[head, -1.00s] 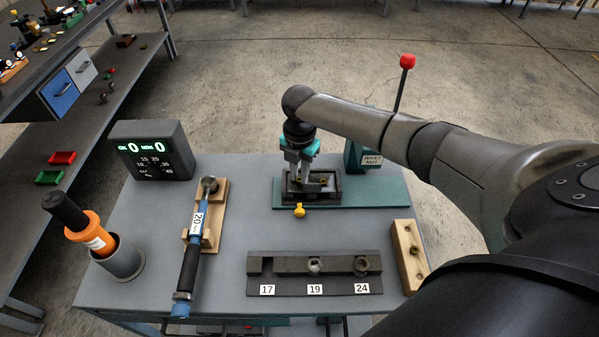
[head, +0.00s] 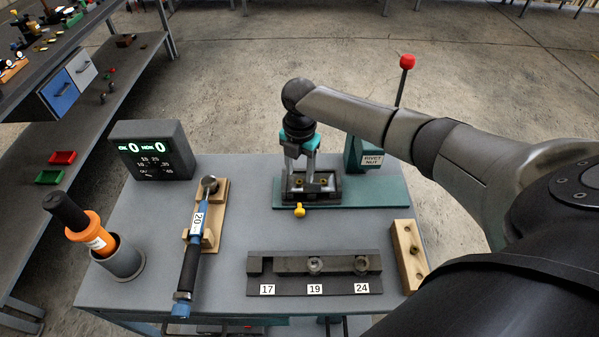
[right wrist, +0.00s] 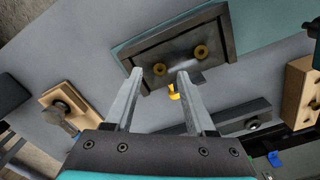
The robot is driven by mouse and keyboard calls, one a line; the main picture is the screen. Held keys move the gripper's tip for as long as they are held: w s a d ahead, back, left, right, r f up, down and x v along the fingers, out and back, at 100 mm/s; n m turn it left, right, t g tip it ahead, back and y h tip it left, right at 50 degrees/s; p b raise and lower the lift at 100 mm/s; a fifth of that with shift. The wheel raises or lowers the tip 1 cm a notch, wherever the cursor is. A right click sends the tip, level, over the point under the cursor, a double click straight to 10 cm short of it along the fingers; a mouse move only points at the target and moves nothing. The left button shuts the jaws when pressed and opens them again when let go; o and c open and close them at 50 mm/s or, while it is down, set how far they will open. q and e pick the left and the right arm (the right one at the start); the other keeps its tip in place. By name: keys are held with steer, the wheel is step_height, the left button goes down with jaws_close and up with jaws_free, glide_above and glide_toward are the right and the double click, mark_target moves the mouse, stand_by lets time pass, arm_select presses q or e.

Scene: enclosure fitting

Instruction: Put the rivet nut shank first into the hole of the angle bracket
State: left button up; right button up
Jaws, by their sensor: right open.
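Two brass-coloured rivet nuts show in the dark fixture. The left rivet nut (head: 296,183) appears seated with its flange up; it also shows in the right wrist view (right wrist: 159,69). The other rivet nut (head: 324,182) sits to its right, also in the wrist view (right wrist: 200,51). The grey angle bracket (right wrist: 181,62) lies inside the fixture, partly shadowed; how deep the shanks sit is hidden. My right gripper (head: 300,171) is open and empty above the left nut, its fingers apart on either side in the wrist view (right wrist: 160,76). My left gripper is out of view.
The fixture (head: 338,196) with its yellow knob (head: 300,210) stands on a green base (head: 385,192) beside a red-knobbed lever (head: 407,62). A socket rack (head: 262,285), a wooden block (head: 405,275), a torque wrench (head: 192,255) and a display box (head: 150,128) surround it.

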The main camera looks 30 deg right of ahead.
step_height(320, 180, up, 14)
steer(key=p, duration=0.1)
steer(key=shift+f, duration=0.2)
steer(key=shift+s+f, duration=0.1)
steer(key=shift+s, duration=0.05)
